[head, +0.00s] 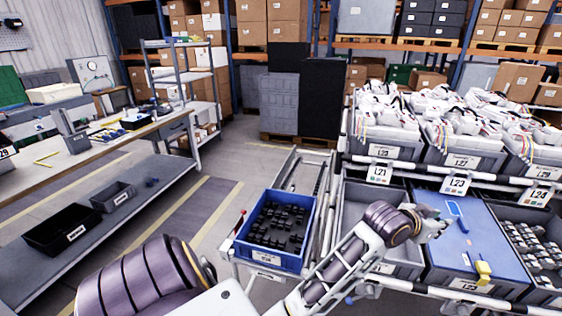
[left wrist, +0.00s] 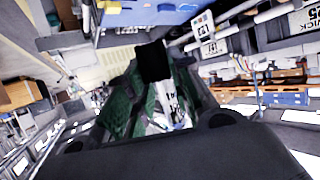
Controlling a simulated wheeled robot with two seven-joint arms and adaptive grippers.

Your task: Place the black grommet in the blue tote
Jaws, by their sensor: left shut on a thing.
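My left gripper (head: 442,228) reaches in from the lower middle of the head view to the edge of a blue-topped bin on the right. In the left wrist view, my left gripper (left wrist: 154,80) is shut on a black grommet (left wrist: 154,60), a small dark block between the fingertips. I cannot make the held grommet out in the head view. The blue tote (head: 264,258) stands left of my forearm, with several black pieces (head: 280,222) inside it. The gripper is well to the right of the tote and apart from it. My right gripper is not in view.
The blue-topped bin (head: 470,262) carries a yellow item (head: 484,270). Grey bins stand on either side of it. Racked bins of white parts (head: 460,140) rise behind. A workbench (head: 90,150) stands at left, with open floor between it and the tote.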

